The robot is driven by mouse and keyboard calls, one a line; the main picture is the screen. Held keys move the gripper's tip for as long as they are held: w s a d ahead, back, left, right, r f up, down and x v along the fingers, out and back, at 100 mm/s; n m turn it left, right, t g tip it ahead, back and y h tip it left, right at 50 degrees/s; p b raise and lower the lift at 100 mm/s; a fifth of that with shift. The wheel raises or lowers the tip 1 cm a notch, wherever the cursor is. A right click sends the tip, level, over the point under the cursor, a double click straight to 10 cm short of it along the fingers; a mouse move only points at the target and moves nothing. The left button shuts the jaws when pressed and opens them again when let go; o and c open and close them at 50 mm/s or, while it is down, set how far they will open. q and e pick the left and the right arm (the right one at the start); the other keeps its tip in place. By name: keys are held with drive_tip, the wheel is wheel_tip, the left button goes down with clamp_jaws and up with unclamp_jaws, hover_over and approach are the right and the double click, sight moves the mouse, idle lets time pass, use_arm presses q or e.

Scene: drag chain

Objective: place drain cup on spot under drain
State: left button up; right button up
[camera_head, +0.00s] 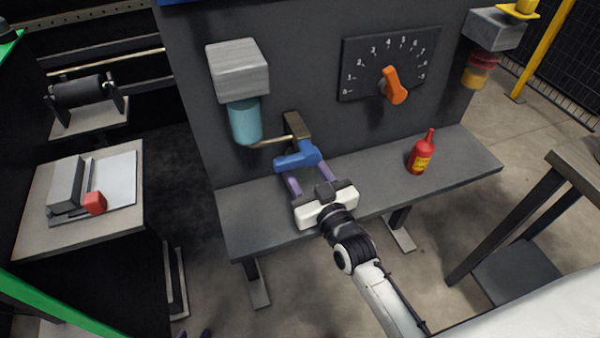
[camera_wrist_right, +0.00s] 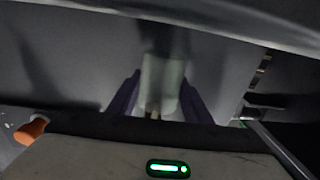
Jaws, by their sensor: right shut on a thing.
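My right gripper (camera_head: 310,182), its white body and purple fingers over the grey bench (camera_head: 245,219), reaches in just below the blue drain valve (camera_head: 297,157). In the right wrist view its fingers are shut on a pale translucent cup (camera_wrist_right: 160,82), the drain cup, one finger on each side. In the head view the cup hardly shows between the fingers. I cannot tell whether its base touches the bench, and the spot under the drain is hidden. The purple tips of my left gripper (camera_head: 195,334) show apart at the bottom edge, with nothing seen between them.
A red bottle (camera_head: 421,157) stands on the bench to the right. A teal cylinder (camera_head: 244,121) and a dial with an orange pointer (camera_head: 394,86) are on the dark panel behind. A side table (camera_head: 125,225) with a grey and red device stands at left.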

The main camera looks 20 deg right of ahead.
sight(305, 181)
wheel_tip(305, 181, down, 3)
drive_tip(key=shift+s+f, duration=0.1)
drive_tip(key=shift+f, duration=0.1)
drive_tip(key=shift+f+b, duration=0.2)
drive_tip(key=shift+b, duration=0.15)
drive_tip(key=o, duration=1.1)
drive_tip(key=shift+r, duration=0.1)
drive_tip(key=shift+c, duration=0.2)
drive_tip(key=shift+r, duration=0.1)
drive_tip(key=shift+s, duration=0.2)
drive_tip(key=s, duration=0.4)
drive_tip(key=s+d+p, duration=0.1)
drive_tip(key=s, duration=0.6)
drive_tip(key=shift+s+d, duration=0.2)
drive_tip(key=shift+s, duration=0.1)
